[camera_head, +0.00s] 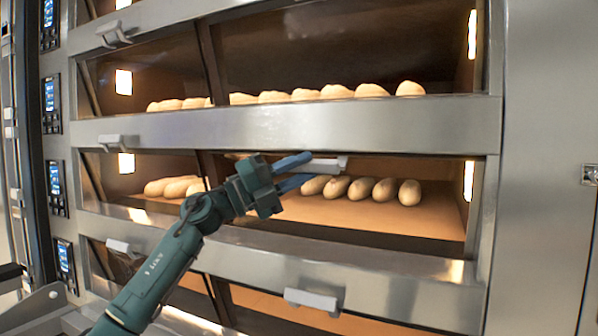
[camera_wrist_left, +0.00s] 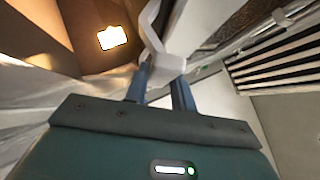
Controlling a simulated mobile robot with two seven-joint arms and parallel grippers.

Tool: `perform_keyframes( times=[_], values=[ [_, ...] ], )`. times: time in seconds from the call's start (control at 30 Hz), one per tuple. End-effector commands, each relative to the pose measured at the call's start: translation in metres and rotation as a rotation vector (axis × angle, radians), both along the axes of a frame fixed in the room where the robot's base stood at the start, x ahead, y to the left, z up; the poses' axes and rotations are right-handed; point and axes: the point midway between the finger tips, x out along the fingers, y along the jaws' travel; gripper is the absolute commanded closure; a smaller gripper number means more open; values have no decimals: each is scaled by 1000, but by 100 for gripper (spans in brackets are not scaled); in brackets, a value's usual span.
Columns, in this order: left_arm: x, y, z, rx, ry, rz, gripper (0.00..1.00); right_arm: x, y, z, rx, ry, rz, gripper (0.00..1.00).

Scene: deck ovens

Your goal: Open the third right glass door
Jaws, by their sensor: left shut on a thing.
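The third right glass door (camera_head: 340,230) is in the third deck from the top in the head view, with several pale loaves (camera_head: 360,189) visible behind the glass. Its light grey handle (camera_head: 326,166) is at the top edge of the door. My left gripper (camera_head: 302,171) is shut on this handle, its blue fingers reaching it from the left. The left wrist view shows the white handle (camera_wrist_left: 165,62) between the fingertips (camera_wrist_left: 162,88). The door looks closed or nearly so; a small gap cannot be told. My right gripper is not in view.
The left door handle of the same deck (camera_head: 118,141) and a lower right handle (camera_head: 314,300) stick out from the steel front. Control panels (camera_head: 57,187) line the left side. A plain steel panel (camera_head: 545,130) is at the right.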

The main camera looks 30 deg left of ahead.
Motion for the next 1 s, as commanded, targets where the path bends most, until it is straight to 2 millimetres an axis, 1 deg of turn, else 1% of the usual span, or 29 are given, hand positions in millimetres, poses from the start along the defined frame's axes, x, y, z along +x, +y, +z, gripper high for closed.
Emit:
perform_keyframes(
  times=[0.07,0.1,0.33,0.67,0.77,0.87,1.0],
  values=[
    [0,0,0,1,0,-2,100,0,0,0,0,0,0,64],
    [0,0,0,1,0,-2,71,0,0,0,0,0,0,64],
    [0,0,0,1,0,-1,53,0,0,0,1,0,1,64],
    [-1,0,1,0,-1,0,53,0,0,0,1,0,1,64],
    [-3,3,-1,-1,0,1,53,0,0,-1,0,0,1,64],
    [-10,11,-7,-1,1,3,53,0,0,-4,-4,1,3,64],
    [-27,31,-21,1,4,4,53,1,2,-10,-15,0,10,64]
  ],
)
